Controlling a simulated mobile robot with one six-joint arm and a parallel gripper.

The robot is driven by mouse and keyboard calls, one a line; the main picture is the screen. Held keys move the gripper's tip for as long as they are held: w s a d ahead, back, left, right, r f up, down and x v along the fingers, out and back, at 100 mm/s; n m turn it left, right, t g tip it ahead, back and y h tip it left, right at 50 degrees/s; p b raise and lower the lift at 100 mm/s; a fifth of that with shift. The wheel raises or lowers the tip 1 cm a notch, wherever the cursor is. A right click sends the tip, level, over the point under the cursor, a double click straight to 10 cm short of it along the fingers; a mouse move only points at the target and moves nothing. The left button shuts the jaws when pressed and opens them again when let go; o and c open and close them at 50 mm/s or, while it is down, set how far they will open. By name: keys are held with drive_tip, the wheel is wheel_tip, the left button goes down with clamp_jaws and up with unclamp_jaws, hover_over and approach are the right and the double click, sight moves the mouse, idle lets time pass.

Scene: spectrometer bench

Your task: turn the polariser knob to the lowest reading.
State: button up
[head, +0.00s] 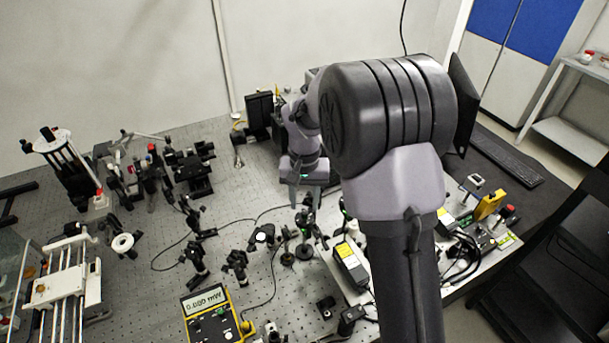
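My gripper (305,200) points down over the optical bench in the head view. Its two fingers look apart, with no object clearly seen between them. Small dark optic mounts on posts (304,238) stand just below and in front of the fingertips. The polariser knob cannot be told apart surely among these mounts, and I cannot tell whether a finger touches one. A yellow-edged meter (222,318) sits at the front of the bench. Its pale display faces away, appears upside down, and its digits are too small to read surely.
The perforated bench (235,205) has free room left of my gripper. Several mounts (196,255) and a railed stage (62,285) stand to the left. A yellow-and-black box (350,264) lies right of the mounts. My arm hides the bench's right middle. A keyboard (507,160) lies behind right.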

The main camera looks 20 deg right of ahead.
sight(305, 212)
wheel_tip(305, 212, up, 14)
drive_tip(key=p, duration=0.2)
drive_tip(key=s+a+f+t+b, duration=0.1)
drive_tip(key=s+f+t+b, duration=0.1)
drive_tip(key=s+f+b, duration=0.2)
drive_tip(key=s+a+f+t+y+b, duration=0.1)
drive_tip(key=s+f+b, duration=0.4)
drive_tip(key=s+b, duration=0.5)
drive_tip(key=s+a+f+t+y+b, duration=0.1)
drive_tip(key=s+f+b, duration=0.4)
drive_tip(key=s, duration=0.7)
drive_tip(key=shift+a+f+m+t+b, duration=0.15)
drive_tip(key=shift+a+m+t+b, duration=0.3)
drive_tip(key=shift+t+b, duration=0.45)
drive_tip(key=shift+s, duration=0.1)
